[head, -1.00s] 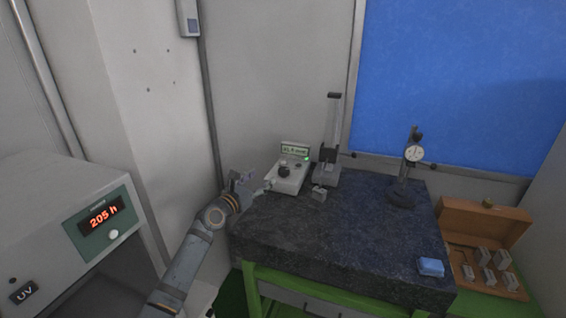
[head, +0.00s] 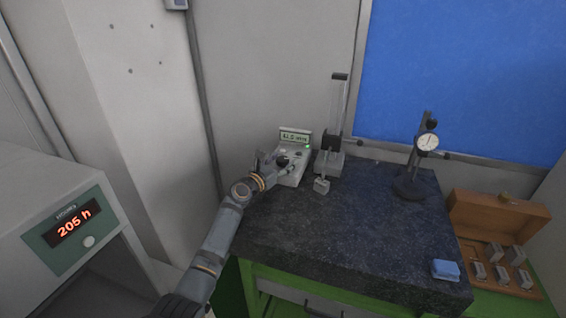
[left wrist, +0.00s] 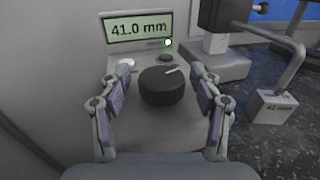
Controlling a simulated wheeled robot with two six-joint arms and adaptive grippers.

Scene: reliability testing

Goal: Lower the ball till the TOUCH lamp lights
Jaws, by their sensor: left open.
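The grey control box (head: 296,180) has a green display (left wrist: 139,28) reading 41.0 mm in the left wrist view. A small lamp (left wrist: 168,42) at the display's lower right looks bright; its label is too small to read. Below it is a black knob (left wrist: 163,87) with a white pointer line. My left gripper (head: 277,166) is open, with its fingers on either side of the knob. A bent rod (left wrist: 292,65) comes down toward a grey block (left wrist: 270,107) marked 42 mm. I cannot make out the ball or any contact. My right gripper is out of view.
A stand (head: 340,102) with a black carriage rises behind the block. A dial gauge stand (head: 410,185), a blue item (head: 446,270) and a wooden case (head: 500,219) of blocks are to the right. The middle of the dark stone plate (head: 350,222) is clear.

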